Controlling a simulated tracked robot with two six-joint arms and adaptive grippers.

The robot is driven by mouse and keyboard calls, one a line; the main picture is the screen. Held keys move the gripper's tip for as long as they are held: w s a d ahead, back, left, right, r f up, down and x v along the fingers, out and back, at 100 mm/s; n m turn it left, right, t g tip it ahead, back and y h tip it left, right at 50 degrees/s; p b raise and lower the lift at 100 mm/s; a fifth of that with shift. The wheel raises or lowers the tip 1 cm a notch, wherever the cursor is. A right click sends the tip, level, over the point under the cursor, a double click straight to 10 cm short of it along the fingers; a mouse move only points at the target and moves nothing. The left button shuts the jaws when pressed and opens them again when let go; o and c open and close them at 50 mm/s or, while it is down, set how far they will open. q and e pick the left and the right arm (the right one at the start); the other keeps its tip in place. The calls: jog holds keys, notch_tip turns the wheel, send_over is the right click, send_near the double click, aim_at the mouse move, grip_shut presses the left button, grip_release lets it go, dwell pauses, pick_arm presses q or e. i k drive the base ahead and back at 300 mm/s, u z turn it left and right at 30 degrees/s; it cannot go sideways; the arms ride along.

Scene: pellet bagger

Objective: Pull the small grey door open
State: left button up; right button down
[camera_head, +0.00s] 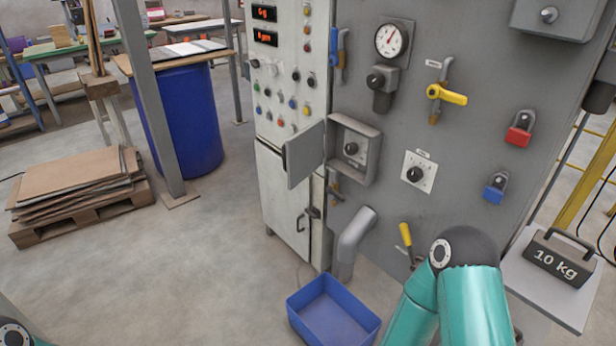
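The small grey door (305,155) is on the left of a shallow grey box (372,134) on the grey machine panel. It stands swung out from the box, leaving the box front uncovered. A dark handle (284,158) shows at the door's outer edge. A black knob (351,148) is visible inside the box. My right arm shows as teal links at the lower right, below and right of the door and apart from it. A small part of my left arm shows at the bottom left corner. Neither gripper is visible.
A blue bin (333,312) stands on the floor below a grey spout (352,240). A yellow-handled lever (406,235) is near my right arm. A 10 kg weight (558,258) sits on a pale platform at right.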

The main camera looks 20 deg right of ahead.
aim_at(303, 153)
jog(key=z, duration=0.1)
jog(key=i, duration=0.95)
jog(key=u, duration=0.2)
